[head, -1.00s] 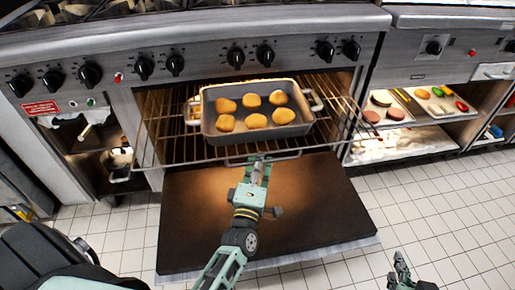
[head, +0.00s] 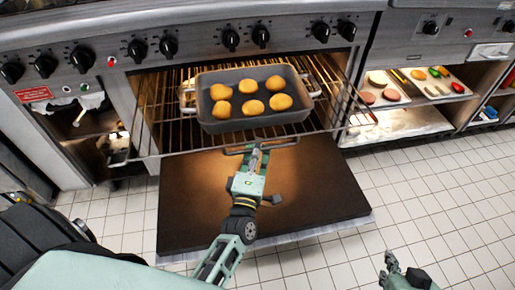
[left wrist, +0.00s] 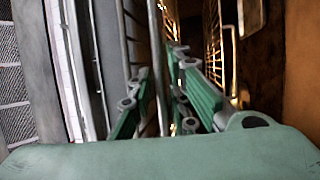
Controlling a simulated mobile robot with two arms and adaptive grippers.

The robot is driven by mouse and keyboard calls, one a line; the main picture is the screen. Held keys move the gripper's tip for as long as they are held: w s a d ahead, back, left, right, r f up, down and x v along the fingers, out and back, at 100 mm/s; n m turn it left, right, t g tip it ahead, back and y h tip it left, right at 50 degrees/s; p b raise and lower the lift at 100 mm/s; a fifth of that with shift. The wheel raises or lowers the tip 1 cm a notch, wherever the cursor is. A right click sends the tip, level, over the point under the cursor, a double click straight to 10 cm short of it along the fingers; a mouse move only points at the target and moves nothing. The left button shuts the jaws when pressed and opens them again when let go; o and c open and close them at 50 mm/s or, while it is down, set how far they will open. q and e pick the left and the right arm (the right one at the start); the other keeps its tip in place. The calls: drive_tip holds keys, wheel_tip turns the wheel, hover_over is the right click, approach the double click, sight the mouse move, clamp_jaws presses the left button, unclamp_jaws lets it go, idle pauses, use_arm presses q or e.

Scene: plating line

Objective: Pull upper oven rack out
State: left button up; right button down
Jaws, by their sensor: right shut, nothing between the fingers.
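The upper oven rack (head: 180,142) is a wire rack with a front handle (head: 284,141), standing out over the lowered oven door. A grey baking tray (head: 207,113) with several golden rounds sits on it. My left gripper (head: 262,150) is at the rack's front handle. In the left wrist view, its green fingers (left wrist: 168,90) lie on both sides of a thin metal bar (left wrist: 158,40); I cannot tell whether they press on it. My right gripper (head: 388,262) is shut and empty, low over the floor at the right.
The oven door (head: 190,215) lies open below the rack. A control panel with black knobs (head: 231,40) runs above the opening. Shelves with food trays (head: 440,84) are at the right. The tiled floor (head: 430,175) is free in front of them.

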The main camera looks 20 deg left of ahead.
use_arm(q)
drive_tip(key=v, duration=1.2)
idle(0.3)
